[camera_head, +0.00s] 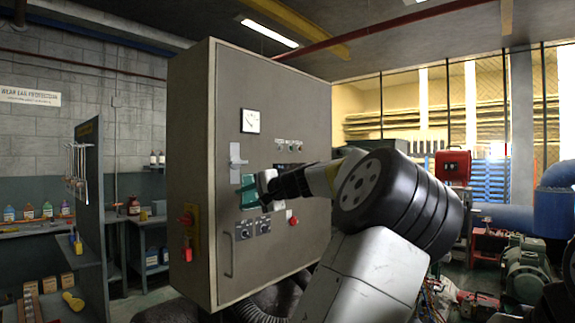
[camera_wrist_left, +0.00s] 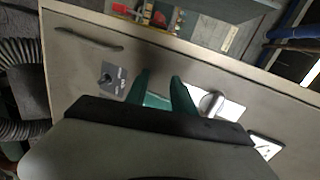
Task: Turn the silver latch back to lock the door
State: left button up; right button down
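The silver latch (camera_head: 237,157) is on the front of the grey cabinet door (camera_head: 285,80), near its left edge and below the white gauge. It also shows in the left wrist view (camera_wrist_left: 212,103), just right of my fingers, with a round knob on a bright plate. The door looks flush with the cabinet. My left gripper (camera_head: 249,190) is at the door face, just below the latch in the head view. Its green fingers (camera_wrist_left: 159,80) are apart with nothing seen gripped between them. Whether a finger touches the door or latch cannot be told. My right gripper is not in view.
A door handle (camera_head: 228,256) and dark knobs (camera_head: 254,228) are below the gripper. A red-and-yellow switch (camera_head: 188,230) is on the cabinet's left side. A white gauge (camera_head: 250,121) is above the latch. A grey panel with hanging tools (camera_head: 90,190) stands to the left.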

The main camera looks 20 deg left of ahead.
aim_at(240, 163)
pick_arm(q)
jog(key=d+r+m+t+y, duration=0.1)
jog(key=d+r+t+y, duration=0.15)
jog(key=d+r, duration=0.55)
jog(key=shift+g, duration=0.35)
jog(key=x, duration=0.3)
jog(key=r+x, duration=0.1)
jog(key=x, duration=0.3)
jog(key=r+x, duration=0.1)
jog(key=x, duration=0.3)
jog(key=shift+w+a+r, duration=0.1)
jog(key=shift+r, duration=0.05)
grip_shut()
jog(key=m, duration=0.3)
jog(key=shift+m, duration=0.8)
